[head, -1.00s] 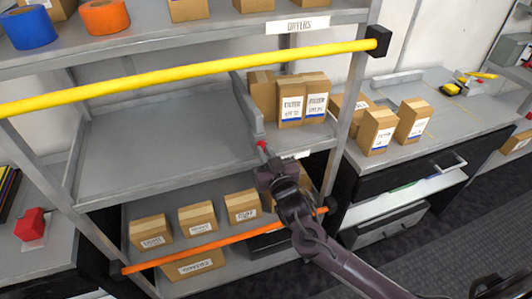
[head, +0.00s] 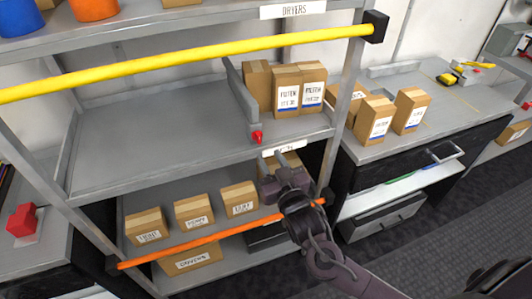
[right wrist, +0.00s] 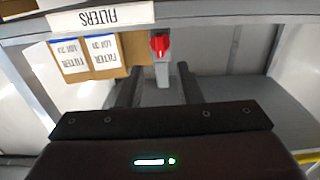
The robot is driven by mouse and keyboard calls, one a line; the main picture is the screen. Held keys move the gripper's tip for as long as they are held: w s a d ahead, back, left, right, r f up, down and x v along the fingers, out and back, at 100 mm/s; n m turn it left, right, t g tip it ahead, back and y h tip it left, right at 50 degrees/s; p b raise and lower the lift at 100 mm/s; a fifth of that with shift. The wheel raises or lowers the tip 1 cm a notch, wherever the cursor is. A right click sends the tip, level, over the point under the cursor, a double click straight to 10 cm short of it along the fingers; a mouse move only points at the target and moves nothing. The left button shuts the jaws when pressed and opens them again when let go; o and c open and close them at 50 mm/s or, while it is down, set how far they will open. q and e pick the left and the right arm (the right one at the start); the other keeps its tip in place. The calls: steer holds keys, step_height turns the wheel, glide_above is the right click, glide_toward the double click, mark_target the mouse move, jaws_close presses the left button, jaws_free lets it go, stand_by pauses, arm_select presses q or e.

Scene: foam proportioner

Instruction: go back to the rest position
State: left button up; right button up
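My right gripper (head: 281,163) is just below and in front of the middle shelf's front edge, beside the label strip. In the right wrist view its two dark fingers (right wrist: 157,80) stand apart with nothing held between them. A grey divider (head: 242,103) with a red knob (head: 257,137) at its front end stands on the middle shelf. The knob (right wrist: 159,43) shows ahead of the fingers, clear of them. Filter boxes (head: 300,88) stand right of the divider. My left gripper is not in view.
A yellow bar (head: 190,67) crosses the rack's front above, and an orange bar (head: 210,238) crosses below. Boxes (head: 194,212) stand on the lower shelf. A workbench (head: 375,150) with more boxes is at right. The middle shelf (head: 150,140) left of the divider is bare.

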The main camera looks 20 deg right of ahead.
steer(key=shift+s, duration=0.35)
steer(key=s+d+f+n+g+h, duration=0.1)
steer(key=d+f+g, duration=0.1)
steer(key=f, duration=0.8)
steer(key=s+d+f+g, duration=0.1)
steer(key=d+f+g, duration=0.1)
steer(key=f, duration=0.9)
steer(key=s+d+f+g, duration=0.2)
steer(key=s+f, duration=0.2)
steer(key=f, duration=0.4)
steer(key=s+d+f+g, duration=0.1)
steer(key=s+f+g, duration=0.2)
steer(key=s+f, duration=0.35)
steer(key=s+f+g, duration=0.2)
steer(key=s+f, duration=0.4)
steer(key=s, duration=0.3)
steer(key=s+a+f+g, duration=0.1)
steer(key=s+f+g, duration=0.2)
steer(key=s+f, duration=0.4)
steer(key=s+a+f+g, duration=0.1)
steer(key=s+f+g, duration=0.2)
steer(key=s+f, duration=0.4)
steer(key=s, duration=0.6)
steer(key=shift+s+f+n, duration=0.2)
steer(key=shift+f+n, duration=0.05)
steer(key=shift+n, duration=0.15)
